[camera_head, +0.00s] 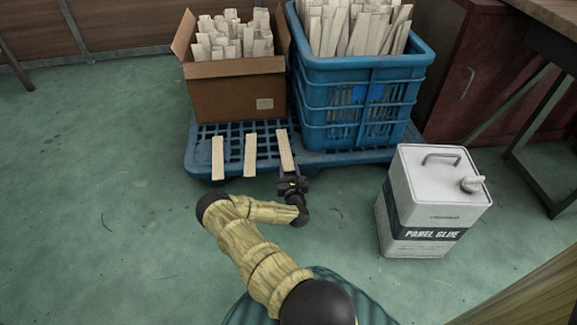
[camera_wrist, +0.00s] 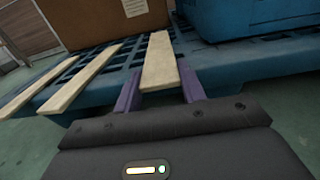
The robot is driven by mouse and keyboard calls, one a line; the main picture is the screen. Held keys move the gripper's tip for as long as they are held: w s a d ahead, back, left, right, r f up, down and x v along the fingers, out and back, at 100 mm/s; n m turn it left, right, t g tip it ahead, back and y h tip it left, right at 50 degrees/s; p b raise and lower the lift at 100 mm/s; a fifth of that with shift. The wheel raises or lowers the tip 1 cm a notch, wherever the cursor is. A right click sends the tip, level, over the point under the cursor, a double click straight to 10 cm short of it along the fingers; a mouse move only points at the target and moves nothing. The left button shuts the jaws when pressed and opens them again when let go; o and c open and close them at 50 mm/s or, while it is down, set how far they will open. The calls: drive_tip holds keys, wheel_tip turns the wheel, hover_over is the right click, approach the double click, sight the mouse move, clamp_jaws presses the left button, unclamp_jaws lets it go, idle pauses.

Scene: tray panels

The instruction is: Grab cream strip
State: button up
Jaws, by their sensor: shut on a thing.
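Three cream strips lie side by side over the front edge of a blue pallet (camera_head: 320,157): a left strip (camera_head: 218,158), a middle strip (camera_head: 250,155) and a right strip (camera_head: 285,148). My gripper (camera_head: 290,178) is at the near end of the right strip. In the wrist view, its two purple fingers (camera_wrist: 160,92) stand on either side of this strip (camera_wrist: 160,58) and are shut on it. The strip's far part reaches back over the pallet. The other two strips show at the left in the wrist view (camera_wrist: 80,80), apart from my fingers.
A cardboard box (camera_head: 235,92) and a blue crate (camera_head: 310,110), both full of pale strips, stand on the pallet behind. A panel glue can (camera_head: 400,200) stands on the floor at the right. The green floor (camera_head: 100,200) is clear at the left.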

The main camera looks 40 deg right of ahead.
wheel_tip(320, 180, up, 10)
drive_tip(key=p, duration=0.5)
drive_tip(key=shift+f+p, duration=0.25)
drive_tip(key=shift+p, duration=0.05)
